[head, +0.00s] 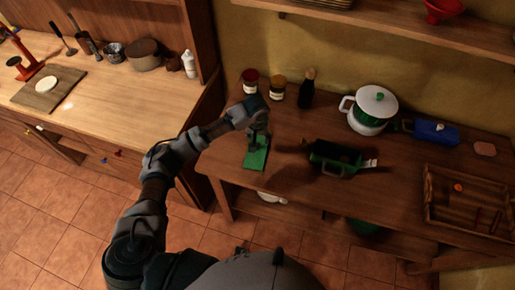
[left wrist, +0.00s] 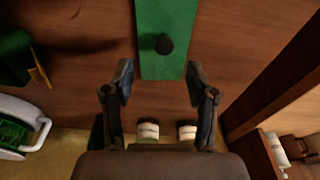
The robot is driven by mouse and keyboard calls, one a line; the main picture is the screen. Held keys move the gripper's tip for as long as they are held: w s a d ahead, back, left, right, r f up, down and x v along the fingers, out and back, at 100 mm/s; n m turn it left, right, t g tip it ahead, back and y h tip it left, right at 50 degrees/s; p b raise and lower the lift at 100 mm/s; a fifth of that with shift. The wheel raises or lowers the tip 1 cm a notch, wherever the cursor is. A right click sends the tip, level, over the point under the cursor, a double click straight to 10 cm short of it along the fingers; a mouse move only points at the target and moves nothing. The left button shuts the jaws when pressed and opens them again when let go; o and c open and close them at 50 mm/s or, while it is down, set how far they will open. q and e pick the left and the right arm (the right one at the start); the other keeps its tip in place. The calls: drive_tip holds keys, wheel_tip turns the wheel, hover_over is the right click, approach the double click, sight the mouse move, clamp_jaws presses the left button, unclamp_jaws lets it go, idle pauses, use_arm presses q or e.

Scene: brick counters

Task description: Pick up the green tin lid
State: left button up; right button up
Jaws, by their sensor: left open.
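The green tin lid (head: 256,158) is a flat green rectangle lying on the dark wooden counter. In the left wrist view the lid (left wrist: 180,22) shows a round black knob (left wrist: 164,45). My left gripper (head: 258,136) is over the lid's far end in the head view. In the left wrist view its fingers (left wrist: 158,80) are spread apart, with the lid's near end between and just beyond them. Nothing is held. A dark green open tin (head: 322,157) stands to the right of the lid. My right gripper is not in view.
Two jars (head: 277,90) and a dark bottle (head: 307,90) stand behind the gripper. A white lidded pot (head: 374,104), a blue object (head: 436,131) and a wooden tray (head: 430,202) lie further right. Another counter (head: 100,95) is at the left.

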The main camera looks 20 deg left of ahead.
sight(258, 147)
use_arm(q)
drive_tip(key=f, duration=0.3)
drive_tip(key=shift+w, duration=0.3)
drive_tip(key=shift+a+f, duration=0.1)
drive_tip(key=shift+f, duration=0.25)
drive_tip(key=f, duration=0.3)
drive_tip(key=shift+w+a+f, duration=0.25)
drive_tip(key=shift+w+f, duration=0.05)
drive_tip(key=shift+f, duration=0.45)
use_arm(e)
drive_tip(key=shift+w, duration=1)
use_arm(q)
drive_tip(key=shift+c, duration=0.3)
clamp_jaws()
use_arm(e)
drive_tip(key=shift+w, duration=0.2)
